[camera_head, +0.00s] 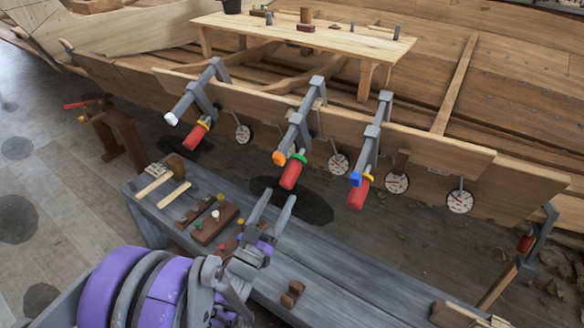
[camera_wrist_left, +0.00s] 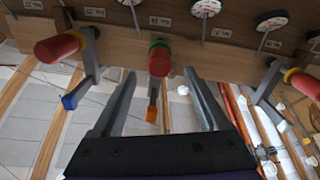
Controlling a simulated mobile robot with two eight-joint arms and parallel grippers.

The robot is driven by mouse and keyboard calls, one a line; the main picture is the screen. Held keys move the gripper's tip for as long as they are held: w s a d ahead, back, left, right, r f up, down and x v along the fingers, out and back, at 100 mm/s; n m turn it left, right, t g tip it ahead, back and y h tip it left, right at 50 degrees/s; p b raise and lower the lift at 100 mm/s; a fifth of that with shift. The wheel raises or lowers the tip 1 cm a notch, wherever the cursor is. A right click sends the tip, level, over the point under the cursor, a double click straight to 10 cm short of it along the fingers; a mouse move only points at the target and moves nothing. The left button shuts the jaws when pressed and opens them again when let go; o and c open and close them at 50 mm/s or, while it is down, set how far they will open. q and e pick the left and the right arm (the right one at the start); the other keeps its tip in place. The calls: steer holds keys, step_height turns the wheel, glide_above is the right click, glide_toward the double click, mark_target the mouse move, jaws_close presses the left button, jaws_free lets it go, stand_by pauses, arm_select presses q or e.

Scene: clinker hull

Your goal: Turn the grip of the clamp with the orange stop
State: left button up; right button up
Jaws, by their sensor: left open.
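The clamp with the orange stop (camera_head: 278,158) is the middle of three grey clamps on the hull plank. Its red grip (camera_head: 291,174) has a green collar (camera_head: 298,157) and hangs tilted toward me. My left gripper (camera_head: 279,199) is open and empty, just below this grip, fingers pointing up toward it. In the left wrist view the red grip (camera_wrist_left: 159,62) lies centred between the two fingertips (camera_wrist_left: 159,76), with the orange stop (camera_wrist_left: 152,114) appearing lower between the fingers. No finger visibly touches the grip. My right gripper is in neither view.
The white-stop clamp (camera_head: 171,119) is to the left, the blue-stop clamp (camera_head: 355,179) to the right, both with red grips. Round dials (camera_head: 338,163) hang along the plank. A grey bench (camera_head: 350,280) with tools and blocks (camera_head: 215,224) lies below my gripper.

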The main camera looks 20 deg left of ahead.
mark_target(294, 168)
arm_select(q)
steer(key=x, duration=1)
steer(key=shift+w+p, duration=0.1)
steer(key=shift+p, duration=0.25)
jaws_close()
